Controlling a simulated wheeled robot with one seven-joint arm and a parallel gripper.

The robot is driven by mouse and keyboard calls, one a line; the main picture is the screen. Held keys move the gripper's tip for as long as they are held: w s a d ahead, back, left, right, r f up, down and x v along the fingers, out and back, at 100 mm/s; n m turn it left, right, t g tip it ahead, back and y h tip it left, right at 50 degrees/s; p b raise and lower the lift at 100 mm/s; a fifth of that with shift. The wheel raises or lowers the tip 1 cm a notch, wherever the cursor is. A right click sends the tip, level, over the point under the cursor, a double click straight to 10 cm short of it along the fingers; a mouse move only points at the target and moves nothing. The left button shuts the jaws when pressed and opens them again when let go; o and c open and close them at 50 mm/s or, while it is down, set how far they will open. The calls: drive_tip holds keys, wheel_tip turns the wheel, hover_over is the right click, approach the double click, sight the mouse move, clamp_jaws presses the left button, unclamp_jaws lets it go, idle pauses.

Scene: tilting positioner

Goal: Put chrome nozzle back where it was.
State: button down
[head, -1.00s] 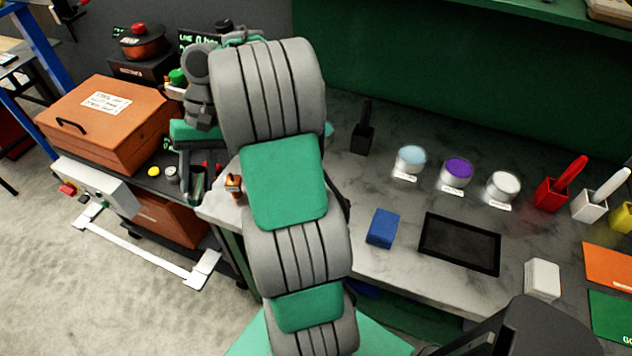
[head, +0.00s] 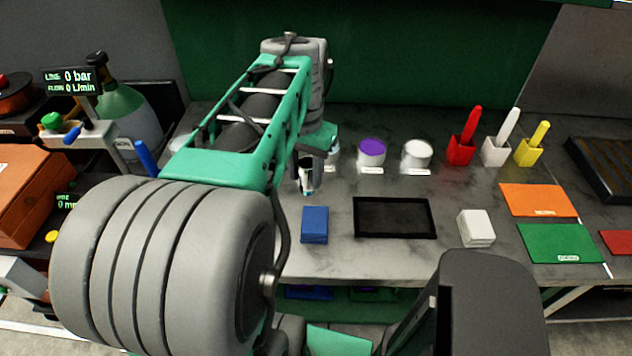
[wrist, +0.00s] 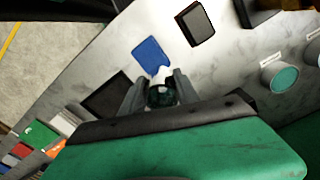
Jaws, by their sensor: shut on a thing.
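My gripper (head: 307,188) is above the grey bench, just behind the blue stack (head: 314,224) in the head view. In the wrist view its two fingers (wrist: 160,92) are closed around a small, dark, shiny piece with a pale end. This appears to be the chrome nozzle (wrist: 161,97), seen nearly end-on and partly hidden by the fingers. In the head view only a small pale tip shows at the jaws. The blue stack also shows just beyond the held piece in the wrist view (wrist: 152,55). The nozzle's former place cannot be made out.
A black tray (head: 357,231) lies right of the blue stack, then a white stack (head: 476,228). Purple (head: 372,153) and white (head: 417,154) cups stand behind. Red (head: 462,150), white and yellow holders stand farther right. A gas cylinder (head: 128,115) and orange box (head: 30,195) are left.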

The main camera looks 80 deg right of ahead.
drive_tip(key=shift+w+d+f+p, duration=0.2)
drive_tip(key=shift+d+f+p, duration=0.4)
drive_tip(key=shift+d+f, duration=1.5)
drive_tip(key=shift+w+d+f+p, duration=0.15)
drive_tip(key=shift+d+f+p, duration=0.5)
drive_tip(key=shift+d+f, duration=1.45)
drive_tip(key=shift+w+d+f+p, duration=0.2)
drive_tip(key=shift+d+f+p, duration=0.4)
drive_tip(key=shift+d+f, duration=1.5)
drive_tip(key=shift+f, duration=0.1)
drive_tip(key=c, duration=0.9)
unclamp_jaws()
wheel_tip(320, 180, up, 12)
drive_tip(key=b, duration=0.1)
drive_tip(key=shift+r+b, duration=0.2)
drive_tip(key=shift+b, duration=0.1)
